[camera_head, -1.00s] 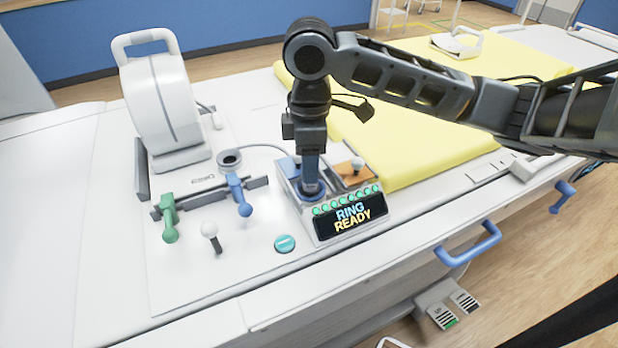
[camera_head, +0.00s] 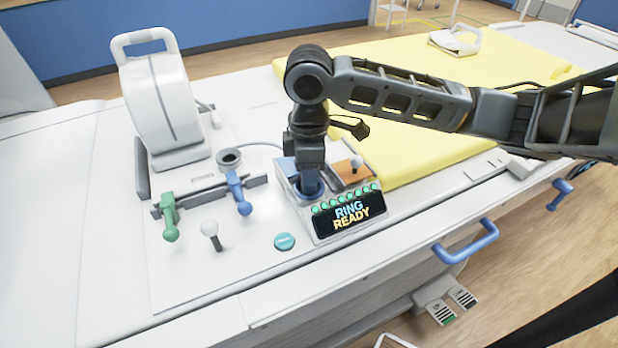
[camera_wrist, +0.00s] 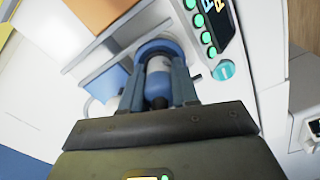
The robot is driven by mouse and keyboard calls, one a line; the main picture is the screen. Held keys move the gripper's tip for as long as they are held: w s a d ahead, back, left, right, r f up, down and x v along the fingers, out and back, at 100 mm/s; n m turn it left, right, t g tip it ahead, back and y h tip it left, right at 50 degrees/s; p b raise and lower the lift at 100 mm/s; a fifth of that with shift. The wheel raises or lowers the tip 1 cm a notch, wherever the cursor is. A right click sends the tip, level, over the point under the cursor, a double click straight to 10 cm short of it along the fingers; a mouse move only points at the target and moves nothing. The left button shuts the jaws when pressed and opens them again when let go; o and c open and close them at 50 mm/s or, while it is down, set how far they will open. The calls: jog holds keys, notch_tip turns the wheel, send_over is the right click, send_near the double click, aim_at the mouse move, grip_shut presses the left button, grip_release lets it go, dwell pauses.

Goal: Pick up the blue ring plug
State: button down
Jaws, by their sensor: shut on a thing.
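The blue ring plug (camera_wrist: 158,82) shows in the wrist view as a blue and pale upright body between my two fingers, with a blue ring (camera_wrist: 160,47) around its far end. It sits at the console box (camera_head: 328,237), at the left of that box's top. My gripper (camera_head: 309,185) points straight down there, low over the box, and is shut on the plug. In the wrist view the fingers (camera_wrist: 157,92) stand on either side of it. In the head view the gripper mostly hides the plug.
A yellow pad (camera_head: 415,140) lies right.

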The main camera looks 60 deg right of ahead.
jog(key=shift+r, duration=0.15)
jog(key=shift+r, duration=0.55)
notch_tip(320, 180, up, 2)
jog(key=shift+r+b, duration=0.15)
jog(key=shift+b, duration=0.2)
jog(key=s+d+r+b, duration=0.2)
jog(key=s+d+r, duration=0.4)
jog(key=s, duration=0.3)
jog(key=shift+s+d+r, duration=0.15)
jog(key=shift+s+r, duration=0.25)
jog(key=shift+r, duration=0.25)
notch_tip(320, 180, up, 3)
jog(key=shift+f+p, duration=0.15)
jog(key=shift+p, duration=1)
